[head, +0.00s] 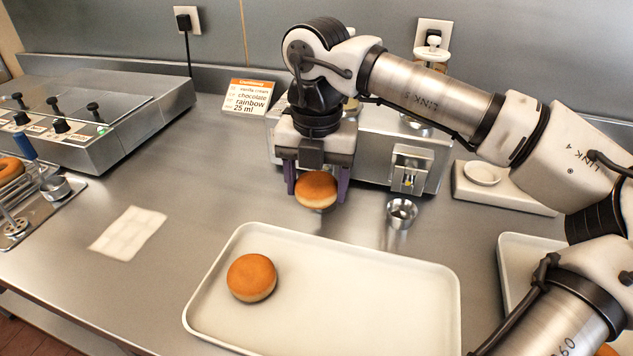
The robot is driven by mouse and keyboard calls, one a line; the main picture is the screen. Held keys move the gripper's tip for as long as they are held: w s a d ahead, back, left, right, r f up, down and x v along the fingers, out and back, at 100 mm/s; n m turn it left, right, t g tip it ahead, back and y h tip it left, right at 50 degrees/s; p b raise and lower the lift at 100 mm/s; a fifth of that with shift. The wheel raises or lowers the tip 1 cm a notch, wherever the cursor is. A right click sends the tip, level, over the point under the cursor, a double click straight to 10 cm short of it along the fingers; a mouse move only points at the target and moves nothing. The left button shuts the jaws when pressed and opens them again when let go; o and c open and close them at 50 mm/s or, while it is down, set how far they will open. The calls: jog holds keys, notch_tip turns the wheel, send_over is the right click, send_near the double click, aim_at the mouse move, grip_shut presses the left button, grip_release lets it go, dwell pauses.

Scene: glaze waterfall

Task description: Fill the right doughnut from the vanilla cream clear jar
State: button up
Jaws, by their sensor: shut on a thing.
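My gripper (317,187) points down and is shut on a doughnut (317,191), a round golden bun with a pale band. It holds the doughnut above the counter, in front of the steel machine (428,152). A second doughnut (251,277) lies at the left end of the white tray (400,272). A clear jar (431,57) with a white top shows partly at the back, behind my arm. Its contents are too small to tell. My gripper and arm hide much of the machine's front and top.
A small steel cup (401,212) stands right of the held doughnut. A white cloth (128,232) lies on the left of the counter (190,200). An order card (249,97) stands behind. A white scale with a dish (482,174) is at the right. A fryer-like steel unit (100,110) fills the left.

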jog(key=shift+w+d, duration=0.3)
jog(key=shift+w, duration=0.65)
jog(key=shift+w+d, duration=0.3)
jog(key=shift+w, duration=0.65)
dwell(0.4)
jog(key=shift+s+a, duration=0.1)
jog(key=shift+s, duration=0.3)
dwell(1.7)
jog(key=shift+s+a, duration=0.15)
jog(key=shift+s, duration=0.35)
dwell(0.9)
jog(key=shift+s+a+b, duration=0.3)
jog(key=shift+s+b, duration=0.05)
jog(key=shift+s, duration=0.55)
jog(key=shift+s+a+b, duration=0.3)
jog(key=shift+s+b, duration=0.05)
jog(key=shift+s, duration=0.5)
jog(key=shift+s+a+r+p, duration=0.1)
jog(key=shift+s+r+p, duration=0.3)
jog(key=shift+r, duration=0.3)
jog(key=shift+s+a+r+p, duration=0.15)
jog(key=shift+s+r+p, duration=0.15)
jog(key=shift+r, duration=0.35)
jog(key=shift+s+a+r+p, duration=0.1)
jog(key=shift+s+r+p, duration=0.3)
jog(key=shift+r, duration=0.3)
jog(key=shift+w, duration=0.1)
